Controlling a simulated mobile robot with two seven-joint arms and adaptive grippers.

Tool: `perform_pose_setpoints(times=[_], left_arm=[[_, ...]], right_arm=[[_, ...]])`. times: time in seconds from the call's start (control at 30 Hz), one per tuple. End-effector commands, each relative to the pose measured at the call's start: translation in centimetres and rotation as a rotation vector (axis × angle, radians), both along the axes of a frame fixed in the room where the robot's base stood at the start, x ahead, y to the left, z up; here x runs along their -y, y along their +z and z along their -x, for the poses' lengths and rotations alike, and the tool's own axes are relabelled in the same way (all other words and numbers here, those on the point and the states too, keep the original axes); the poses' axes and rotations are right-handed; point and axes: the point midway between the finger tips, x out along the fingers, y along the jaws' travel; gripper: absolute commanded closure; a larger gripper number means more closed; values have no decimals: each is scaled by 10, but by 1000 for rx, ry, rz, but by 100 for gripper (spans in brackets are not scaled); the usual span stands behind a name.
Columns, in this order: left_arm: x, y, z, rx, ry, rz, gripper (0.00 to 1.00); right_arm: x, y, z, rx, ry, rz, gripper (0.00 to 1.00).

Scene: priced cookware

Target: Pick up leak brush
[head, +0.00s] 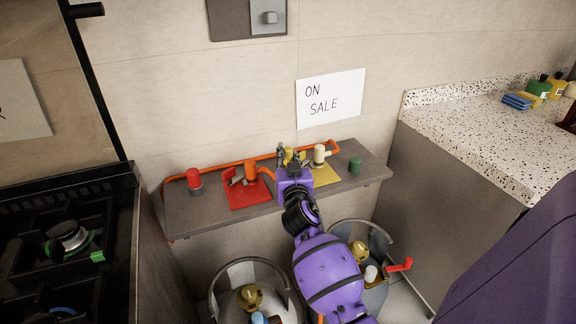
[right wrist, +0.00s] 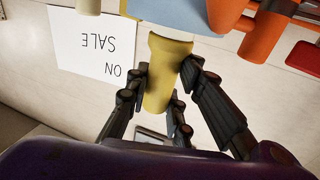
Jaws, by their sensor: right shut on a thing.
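My right gripper (head: 290,160) is over the middle of the wall shelf. In the right wrist view, its fingers (right wrist: 162,100) are closed around a yellow handle (right wrist: 168,65). A pale blue part (right wrist: 180,14) adjoins the handle's upper end there. In the head view, the yellow thing (head: 289,155) shows only in part behind the gripper. I cannot tell for sure that it is the leak brush, or whether it is clear of the shelf. My left gripper is not in view.
The grey shelf (head: 214,214) also holds a red cylinder (head: 194,178), an orange item (head: 250,171), a cream-topped item (head: 319,153) and a green cylinder (head: 354,165). An orange rail (head: 222,164) runs along its back.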

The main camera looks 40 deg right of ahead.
Motion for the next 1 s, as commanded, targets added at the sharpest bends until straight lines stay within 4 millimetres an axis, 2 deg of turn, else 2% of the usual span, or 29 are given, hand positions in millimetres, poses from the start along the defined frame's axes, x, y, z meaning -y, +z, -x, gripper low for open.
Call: perform_pose_setpoints(times=[0.27,0.37,0.5,0.77,0.9,1.0], left_arm=[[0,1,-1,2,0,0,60],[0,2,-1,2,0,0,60],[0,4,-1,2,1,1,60],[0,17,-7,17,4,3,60],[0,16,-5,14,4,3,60],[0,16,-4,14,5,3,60]], right_arm=[[0,6,0,2,0,1,100],[0,16,0,4,0,1,100],[-1,39,3,5,0,1,100],[-19,100,52,8,1,1,100],[-32,109,87,2,1,-2,100],[-38,117,105,0,0,-1,100]])
